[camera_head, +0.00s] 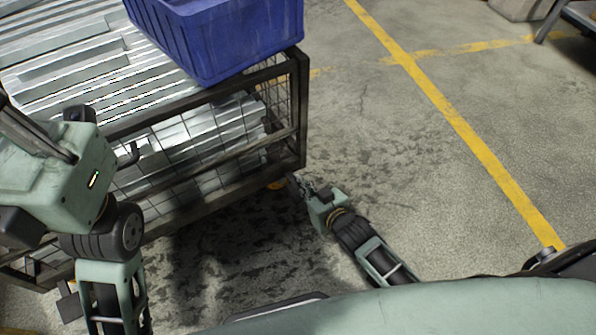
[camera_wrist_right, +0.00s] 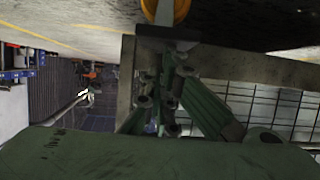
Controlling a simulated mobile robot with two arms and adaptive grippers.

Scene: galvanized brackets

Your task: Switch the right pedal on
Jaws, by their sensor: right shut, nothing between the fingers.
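The wire-sided cart (camera_head: 302,110) stands at the left of the head view. An orange caster wheel (camera_head: 277,184) shows under its near right corner and appears at the top of the wrist view (camera_wrist_right: 182,9), where the picture looks upside down. I cannot clearly make out a pedal at this caster; my fingers hide part of the area. My right gripper (camera_head: 298,186) is low beside the caster, shut and empty; its fingers (camera_wrist_right: 168,80) are close to the wheel. I cannot tell whether they touch anything. My left arm is raised at the left; its fingers cannot be made out clearly.
A blue crate (camera_head: 215,38) and galvanized brackets (camera_head: 60,55) rest on the cart's top. More brackets lie on its lower shelf. The cart's corner post is close to my right gripper.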

